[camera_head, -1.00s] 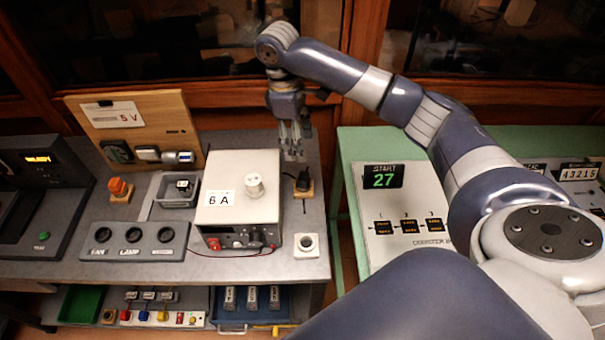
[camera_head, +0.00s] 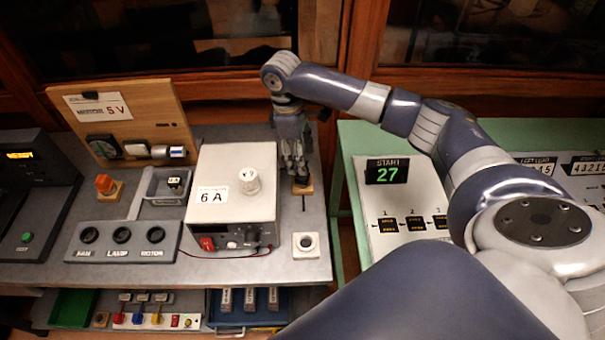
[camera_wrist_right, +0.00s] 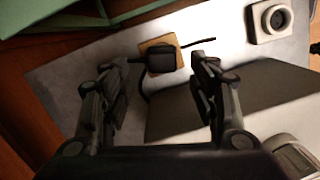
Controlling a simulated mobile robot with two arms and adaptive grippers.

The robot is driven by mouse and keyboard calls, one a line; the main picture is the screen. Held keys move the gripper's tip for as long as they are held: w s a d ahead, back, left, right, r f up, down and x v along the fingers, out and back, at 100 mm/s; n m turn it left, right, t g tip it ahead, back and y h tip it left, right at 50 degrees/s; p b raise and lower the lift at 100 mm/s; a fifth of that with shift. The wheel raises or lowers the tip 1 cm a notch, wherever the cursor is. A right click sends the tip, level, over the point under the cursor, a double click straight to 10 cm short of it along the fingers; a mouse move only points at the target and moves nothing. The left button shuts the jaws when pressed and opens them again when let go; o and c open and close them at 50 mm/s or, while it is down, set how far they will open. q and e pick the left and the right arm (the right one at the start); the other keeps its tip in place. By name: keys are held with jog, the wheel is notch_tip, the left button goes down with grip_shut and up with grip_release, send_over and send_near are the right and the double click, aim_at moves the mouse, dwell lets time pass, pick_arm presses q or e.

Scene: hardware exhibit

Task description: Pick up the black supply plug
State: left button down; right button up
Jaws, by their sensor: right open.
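The black supply plug (camera_head: 303,180) sits on a small wooden block (camera_head: 303,190) at the right side of the grey bench. In the right wrist view the plug (camera_wrist_right: 161,59) rests on its wooden block (camera_wrist_right: 174,42), with a dark cord beside it. My right gripper (camera_head: 296,178) is over the plug and partly hides it in the head view. In the wrist view its fingers (camera_wrist_right: 160,66) are spread apart, with the plug between and slightly beyond their tips. No contact with the plug can be made out. My left gripper is not in view.
The white 6 A supply box (camera_head: 232,212) stands close left of the plug. A white socket block (camera_head: 306,245) sits nearer the bench's front edge. A green table (camera_head: 350,150) lies to the right across a gap. The wooden cabinet front rises behind.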

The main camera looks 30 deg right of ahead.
jog(key=f, duration=0.2)
jog(key=f+p, duration=0.1)
jog(key=shift+s+f, duration=0.3)
jog(key=shift+f, duration=0.5)
jog(key=c, duration=1.2)
jog(key=shift+o, duration=0.2)
notch_tip(320, 180, up, 10)
jog(key=b, duration=0.1)
